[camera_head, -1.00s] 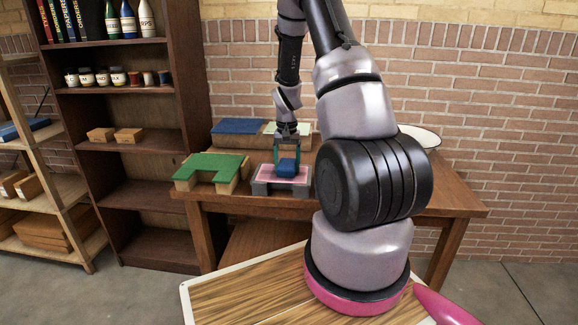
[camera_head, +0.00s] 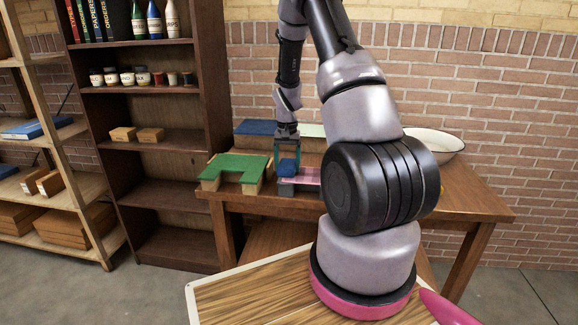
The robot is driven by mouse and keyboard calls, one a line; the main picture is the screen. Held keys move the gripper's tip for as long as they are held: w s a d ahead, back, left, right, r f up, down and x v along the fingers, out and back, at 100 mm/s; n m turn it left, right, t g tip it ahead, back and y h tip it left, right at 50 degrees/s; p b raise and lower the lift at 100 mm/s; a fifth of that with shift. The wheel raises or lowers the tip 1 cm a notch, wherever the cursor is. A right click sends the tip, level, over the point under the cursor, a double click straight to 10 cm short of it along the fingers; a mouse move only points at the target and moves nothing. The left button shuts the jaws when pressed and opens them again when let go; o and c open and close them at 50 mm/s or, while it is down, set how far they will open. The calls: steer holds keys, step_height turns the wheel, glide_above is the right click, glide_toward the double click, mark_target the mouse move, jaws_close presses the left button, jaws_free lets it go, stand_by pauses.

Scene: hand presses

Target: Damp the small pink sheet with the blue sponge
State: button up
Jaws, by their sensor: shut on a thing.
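The blue sponge (camera_head: 287,167) is in my gripper (camera_head: 287,154), which is shut on it. The small pink sheet (camera_head: 307,176) lies on a grey press bed (camera_head: 286,187) on the wooden table. The sponge is at the left end of the sheet. I cannot tell whether it touches the sheet. My arm hides the right part of the sheet and bed.
A green-topped stand (camera_head: 234,168) is close to the left of the grey bed. A blue sheet (camera_head: 255,127) and a pale sheet (camera_head: 311,130) lie behind on a raised wooden part. A white basin (camera_head: 440,143) stands at the table's right. Shelves (camera_head: 150,110) stand at the left.

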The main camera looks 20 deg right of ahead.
step_height(320, 180, up, 3)
steer(key=shift+s+d+f, duration=0.1)
steer(key=shift+r, duration=2.65)
